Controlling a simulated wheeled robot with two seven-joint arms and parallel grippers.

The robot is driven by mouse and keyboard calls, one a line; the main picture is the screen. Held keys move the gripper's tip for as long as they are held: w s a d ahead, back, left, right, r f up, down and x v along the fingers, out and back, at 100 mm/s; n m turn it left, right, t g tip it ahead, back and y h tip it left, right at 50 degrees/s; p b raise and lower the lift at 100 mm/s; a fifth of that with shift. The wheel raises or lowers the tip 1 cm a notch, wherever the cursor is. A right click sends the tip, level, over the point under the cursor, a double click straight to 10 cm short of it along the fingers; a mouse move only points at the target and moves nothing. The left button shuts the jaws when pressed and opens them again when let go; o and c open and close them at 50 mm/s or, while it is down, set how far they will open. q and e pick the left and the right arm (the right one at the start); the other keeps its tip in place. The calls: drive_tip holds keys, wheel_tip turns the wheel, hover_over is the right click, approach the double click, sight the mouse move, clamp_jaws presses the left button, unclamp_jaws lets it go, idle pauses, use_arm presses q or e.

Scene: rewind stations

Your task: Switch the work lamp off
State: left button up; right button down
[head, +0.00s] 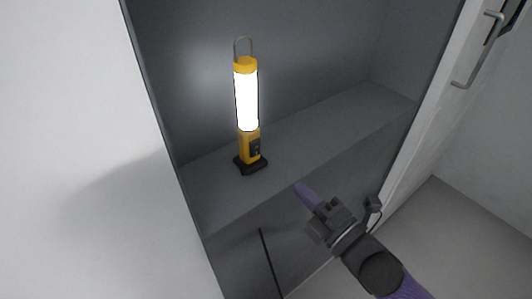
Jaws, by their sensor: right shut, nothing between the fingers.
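The work lamp (246,95) stands upright on a grey shelf inside an open cabinet. It has a yellow body, a black base, a wire hook on top and a white tube that is brightly lit. A dark switch panel (255,147) shows on the lower yellow part, facing right and front. My right gripper (299,187) is shut and empty, with purple fingers pointing up and left. In the picture it is below and right of the lamp's base, apart from it. My left gripper is not in view.
The grey shelf (330,118) has free room to the right of the lamp. A white cabinet wall (150,150) bounds the left side. A white door (425,110) with a metal handle (477,60) stands open at the right. A thin black rod (268,255) shows below the shelf.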

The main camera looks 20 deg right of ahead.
sight(258, 147)
drive_tip(key=b+x, duration=0.2)
drive_tip(key=x, duration=0.8)
drive_tip(key=shift+w, duration=0.1)
drive_tip(key=shift+w+a, duration=0.2)
drive_tip(key=shift+w, duration=0.25)
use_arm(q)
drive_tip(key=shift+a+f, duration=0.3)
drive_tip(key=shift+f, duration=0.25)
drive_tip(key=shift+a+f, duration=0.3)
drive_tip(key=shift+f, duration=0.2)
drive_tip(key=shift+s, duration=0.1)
